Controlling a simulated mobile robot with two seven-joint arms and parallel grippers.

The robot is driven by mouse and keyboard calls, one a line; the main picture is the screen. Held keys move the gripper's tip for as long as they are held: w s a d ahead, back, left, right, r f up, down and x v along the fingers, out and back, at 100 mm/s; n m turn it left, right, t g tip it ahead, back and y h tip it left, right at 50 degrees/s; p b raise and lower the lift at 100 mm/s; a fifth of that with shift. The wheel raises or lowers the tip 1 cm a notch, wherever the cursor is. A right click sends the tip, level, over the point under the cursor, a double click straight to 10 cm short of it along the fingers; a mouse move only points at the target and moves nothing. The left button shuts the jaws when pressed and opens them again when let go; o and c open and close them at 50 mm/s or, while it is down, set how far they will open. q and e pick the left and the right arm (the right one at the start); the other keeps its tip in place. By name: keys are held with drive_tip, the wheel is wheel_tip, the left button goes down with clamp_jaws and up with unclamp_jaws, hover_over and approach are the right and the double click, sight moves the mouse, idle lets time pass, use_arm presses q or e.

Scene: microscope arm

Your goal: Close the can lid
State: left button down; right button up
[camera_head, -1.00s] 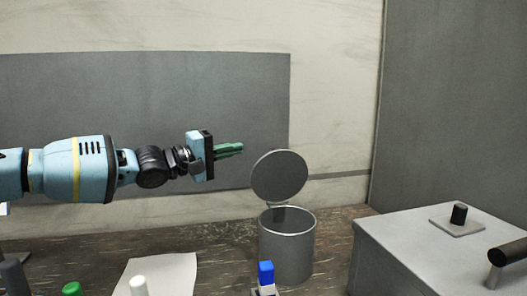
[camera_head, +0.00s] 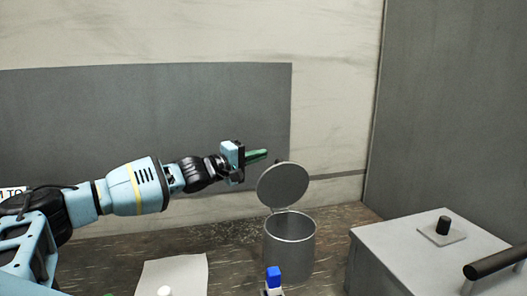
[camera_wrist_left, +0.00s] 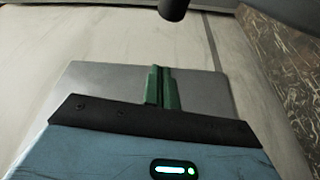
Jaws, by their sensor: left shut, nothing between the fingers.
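The grey metal can (camera_head: 290,246) stands upright on the dark wooden table. Its round lid (camera_head: 284,185) is hinged at the back rim and stands open, tilted up. My left gripper (camera_head: 262,154) is shut and empty, with its green fingers together. It is just left of and a little above the lid's upper edge in the head view; I cannot tell whether it touches. In the left wrist view the shut green fingers (camera_wrist_left: 161,80) point away over a grey panel. A dark rounded piece (camera_wrist_left: 174,8) shows at the top there. My right gripper is not in view.
A grey box (camera_head: 400,262) with a black knob (camera_head: 443,225) and a black handle (camera_head: 497,263) stands right of the can. A small blue-topped object (camera_head: 273,277) is in front of the can. A white sheet (camera_head: 175,271) lies at left. A wall rises behind.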

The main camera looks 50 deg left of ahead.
sight(280, 181)
use_arm(q)
drive_tip(key=shift+s+d+p, duration=0.2)
drive_tip(key=shift+d+p, duration=0.5)
drive_tip(key=shift+d, duration=1.55)
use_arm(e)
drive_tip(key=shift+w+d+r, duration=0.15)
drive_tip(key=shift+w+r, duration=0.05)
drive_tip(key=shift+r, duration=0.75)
use_arm(q)
drive_tip(key=shift+f, duration=0.1)
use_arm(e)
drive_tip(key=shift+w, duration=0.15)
